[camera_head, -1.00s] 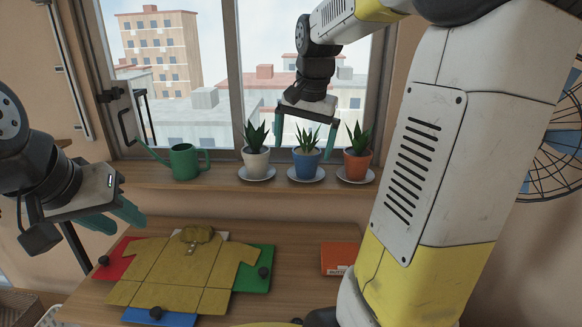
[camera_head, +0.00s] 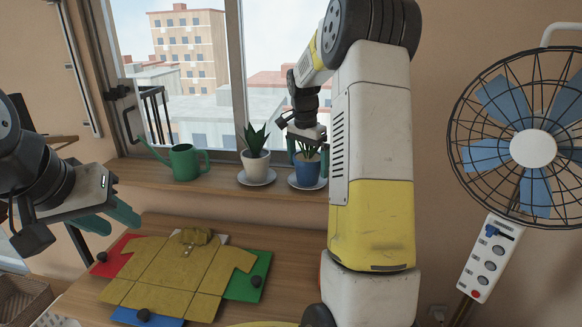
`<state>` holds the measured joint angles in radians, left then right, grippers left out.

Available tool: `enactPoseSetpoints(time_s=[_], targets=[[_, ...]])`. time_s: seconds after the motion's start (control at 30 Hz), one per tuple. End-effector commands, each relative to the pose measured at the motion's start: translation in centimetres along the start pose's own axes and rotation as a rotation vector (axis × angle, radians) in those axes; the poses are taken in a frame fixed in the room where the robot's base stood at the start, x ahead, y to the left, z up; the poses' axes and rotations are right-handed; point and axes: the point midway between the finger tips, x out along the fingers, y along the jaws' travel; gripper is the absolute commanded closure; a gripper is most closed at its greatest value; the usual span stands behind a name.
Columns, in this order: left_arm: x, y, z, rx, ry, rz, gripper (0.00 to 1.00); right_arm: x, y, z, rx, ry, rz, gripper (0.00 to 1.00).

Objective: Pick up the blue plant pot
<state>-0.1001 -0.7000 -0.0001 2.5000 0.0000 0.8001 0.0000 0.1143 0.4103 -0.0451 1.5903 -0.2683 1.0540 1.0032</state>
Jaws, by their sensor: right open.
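The blue plant pot (camera_head: 307,172) stands upright on a white saucer on the windowsill, with a green spiky plant in it. My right gripper (camera_head: 307,159) is open and points down over the pot. Its teal fingers are at the left and right of the plant, by the pot's upper rim. I cannot tell whether they touch the pot. The gripper and arm hide part of the plant. My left gripper (camera_head: 121,225) is at the left, over the table's left side and away from the pots. Its finger gap is hard to judge.
A white plant pot (camera_head: 255,165) on its saucer stands close left of the blue one. A green watering can (camera_head: 184,162) is further left on the sill (camera_head: 220,190). A fan (camera_head: 532,148) stands at the right.

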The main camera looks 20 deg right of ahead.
Motion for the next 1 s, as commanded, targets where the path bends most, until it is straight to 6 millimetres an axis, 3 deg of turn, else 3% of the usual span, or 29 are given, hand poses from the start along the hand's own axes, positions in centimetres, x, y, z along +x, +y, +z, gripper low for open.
enactPoseSetpoints(time_s=[0.13,0.4,0.8,1.0], targets=[[0.0,0.0,0.0,0.000,0.000,0.000,0.64,1.5,0.1,0.0,0.000,0.000,0.001,0.00],[0.0,0.0,0.0,0.000,0.000,0.000,0.64,1.7,0.1,0.0,0.000,0.001,0.000,0.02],[0.0,0.0,0.0,0.000,0.000,0.000,0.64,1.6,0.0,0.0,-0.001,0.002,-0.001,0.78],[0.0,0.0,0.0,0.000,0.000,0.000,0.64,1.6,0.0,-0.1,-0.001,0.002,-0.002,0.78]])
